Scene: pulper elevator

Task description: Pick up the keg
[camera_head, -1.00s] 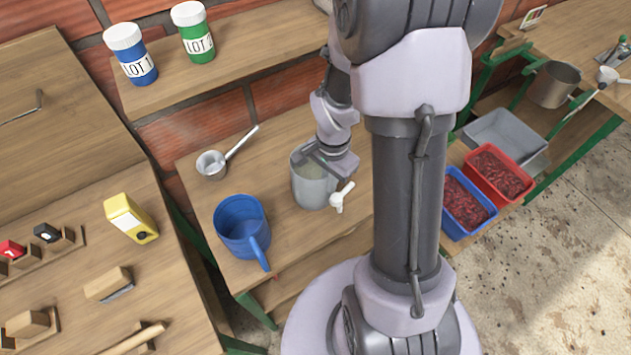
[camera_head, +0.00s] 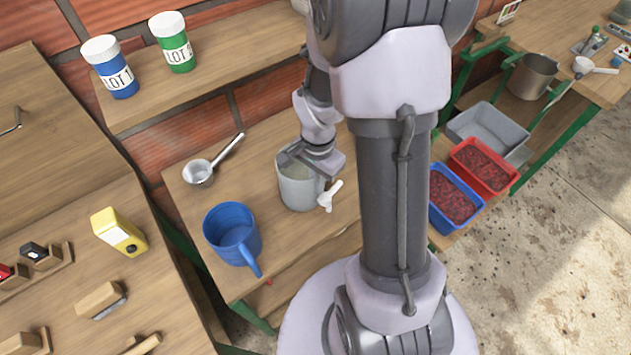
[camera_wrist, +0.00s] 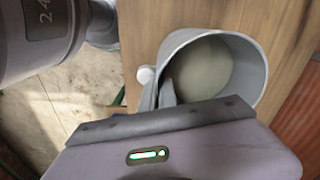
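The keg (camera_head: 299,193) is a grey, open-topped cylinder with a white tap on its right side. It stands upright on the wooden bench. In the wrist view the keg (camera_wrist: 256,75) shows its round mouth and pale inside. My gripper (camera_head: 308,158) reaches down at its rim from behind. In the wrist view my gripper's fingers (camera_wrist: 158,90) are close together, one on each side of the keg's wall, and look shut on it. Their exact contact is partly hidden by my gripper's body.
A blue jug (camera_head: 232,236) stands left of the keg, with a metal ladle (camera_head: 199,173) behind it. A blue crate (camera_head: 436,211) and a red crate (camera_head: 489,188) are to the right beyond my arm. A shelf (camera_head: 222,60) with lot jars is above at the back.

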